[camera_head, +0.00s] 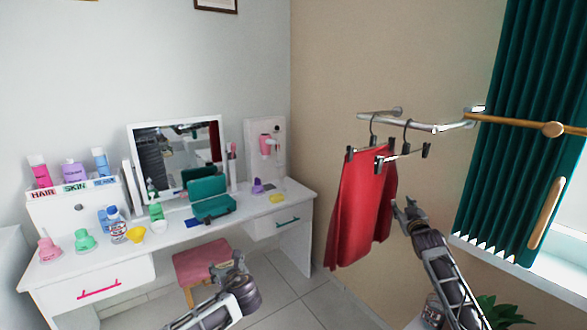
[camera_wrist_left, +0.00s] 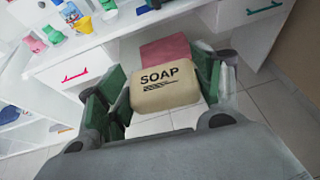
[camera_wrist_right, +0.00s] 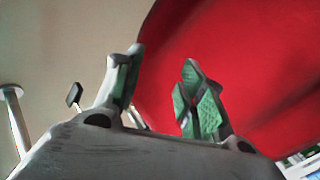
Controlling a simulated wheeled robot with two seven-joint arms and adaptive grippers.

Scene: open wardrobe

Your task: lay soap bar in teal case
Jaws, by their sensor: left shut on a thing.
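The teal case (camera_head: 214,211) stands open on the white dressing table, its lid raised at the back, in front of the mirror. The beige soap bar (camera_wrist_left: 166,86), marked SOAP, is between the fingers of my left gripper (camera_wrist_left: 158,92), which is shut on it. In the head view my left gripper (camera_head: 238,266) is in front of the table, lower in the picture than the case and near the pink stool; the soap is not clear there. My right gripper (camera_wrist_right: 160,90) is open and empty near the red garment; it also shows in the head view (camera_head: 402,207).
The red garment (camera_head: 355,210) hangs from a rail.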

